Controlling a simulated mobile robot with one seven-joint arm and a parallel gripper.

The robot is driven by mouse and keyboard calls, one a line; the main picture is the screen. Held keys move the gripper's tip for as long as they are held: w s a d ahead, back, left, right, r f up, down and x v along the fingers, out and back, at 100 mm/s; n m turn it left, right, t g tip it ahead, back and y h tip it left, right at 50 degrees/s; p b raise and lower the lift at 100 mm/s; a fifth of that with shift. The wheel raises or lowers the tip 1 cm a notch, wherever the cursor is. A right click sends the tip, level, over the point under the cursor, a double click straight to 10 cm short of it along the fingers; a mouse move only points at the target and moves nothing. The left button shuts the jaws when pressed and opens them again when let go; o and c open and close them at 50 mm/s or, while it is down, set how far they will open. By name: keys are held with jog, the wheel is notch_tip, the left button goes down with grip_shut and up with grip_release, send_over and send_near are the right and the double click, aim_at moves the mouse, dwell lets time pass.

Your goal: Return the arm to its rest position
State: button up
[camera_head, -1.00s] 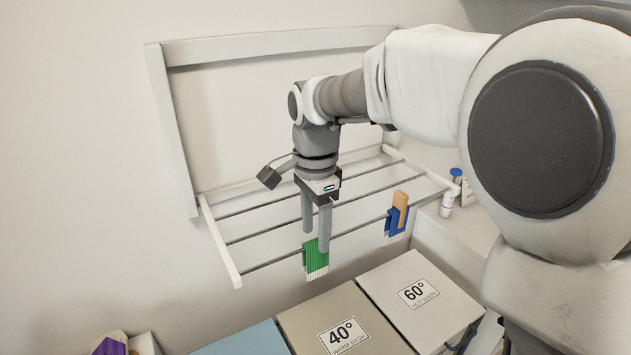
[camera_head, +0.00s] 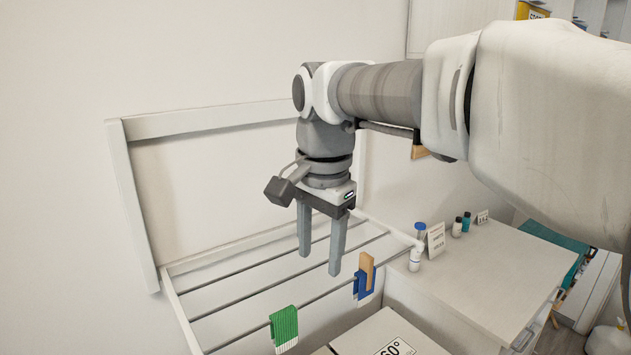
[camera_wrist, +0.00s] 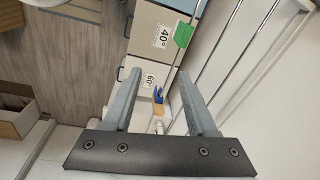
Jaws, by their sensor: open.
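My gripper (camera_head: 320,253) hangs pointing down above the wall-mounted drying rack (camera_head: 166,283). Its two grey fingers are apart with nothing between them; they also show in the wrist view (camera_wrist: 160,100). A green striped cloth (camera_head: 284,328) hangs over the front bar of the rack, below and left of the gripper. A blue cloth with a wooden-coloured piece (camera_head: 365,278) hangs on the same bar further right. Both hanging items also show in the wrist view, the green one (camera_wrist: 183,34) and the blue one (camera_wrist: 158,95). My gripper appears apart from both.
A white counter (camera_head: 470,275) at right bears a white bottle with a blue cap (camera_head: 415,260), small dark-capped bottles (camera_head: 462,226) and a sign (camera_head: 436,240). Labelled bins (camera_head: 385,335) stand below the rack. The wall above is bare.

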jog(key=s+d+f+n+t, duration=0.2)
jog(key=s+d+f+n, duration=0.2)
jog(key=s+d, duration=0.3)
jog(key=s+d+f+n+t, duration=0.2)
jog(key=s+d+f+n, duration=0.2)
jog(key=s+d, duration=0.3)
jog(key=shift+s, duration=0.3)
dwell(0.5)
jog(key=shift+c, duration=0.6)
jog(key=shift+a, duration=0.1)
